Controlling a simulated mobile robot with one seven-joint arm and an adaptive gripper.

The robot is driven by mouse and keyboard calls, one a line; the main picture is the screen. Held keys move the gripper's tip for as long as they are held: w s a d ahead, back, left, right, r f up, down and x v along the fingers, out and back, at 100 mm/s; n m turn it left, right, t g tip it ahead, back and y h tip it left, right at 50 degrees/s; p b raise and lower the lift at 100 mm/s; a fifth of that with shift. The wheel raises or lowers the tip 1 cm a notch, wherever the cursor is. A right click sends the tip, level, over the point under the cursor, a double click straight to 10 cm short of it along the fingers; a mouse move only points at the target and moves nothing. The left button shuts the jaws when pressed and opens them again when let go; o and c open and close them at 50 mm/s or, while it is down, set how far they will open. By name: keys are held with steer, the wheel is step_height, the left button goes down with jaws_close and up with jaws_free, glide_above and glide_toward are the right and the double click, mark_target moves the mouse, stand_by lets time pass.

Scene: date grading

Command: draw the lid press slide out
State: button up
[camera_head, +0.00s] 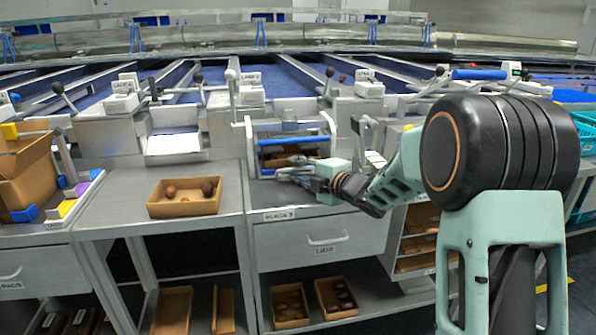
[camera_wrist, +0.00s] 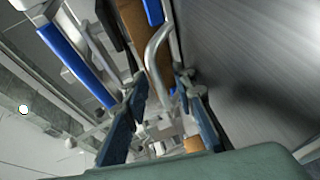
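The lid press (camera_head: 249,140) is a light metal frame with blue bars on the counter labelled PLACE 3. A brown box (camera_head: 283,160) sits inside its slide. My gripper (camera_head: 287,167) reaches in from the right at the front of the press. In the wrist view, a curved metal handle (camera_wrist: 152,57) lies between the two fingertips of my gripper (camera_wrist: 161,86). The fingers stand apart, with visible gaps beside the handle, so they do not look closed on it. The brown box (camera_wrist: 133,22) shows just beyond the handle. My gripper hides part of the slide front in the head view.
An open box (camera_head: 183,207) with a few dates stands on the counter to the left. A drawer labelled LIDS (camera_head: 320,238) is shut below the press. A blue bar (camera_wrist: 75,64) runs along the press beside my gripper. Trays of dates (camera_head: 337,298) lie on the low shelf.

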jaws_close()
stand_by(0.5)
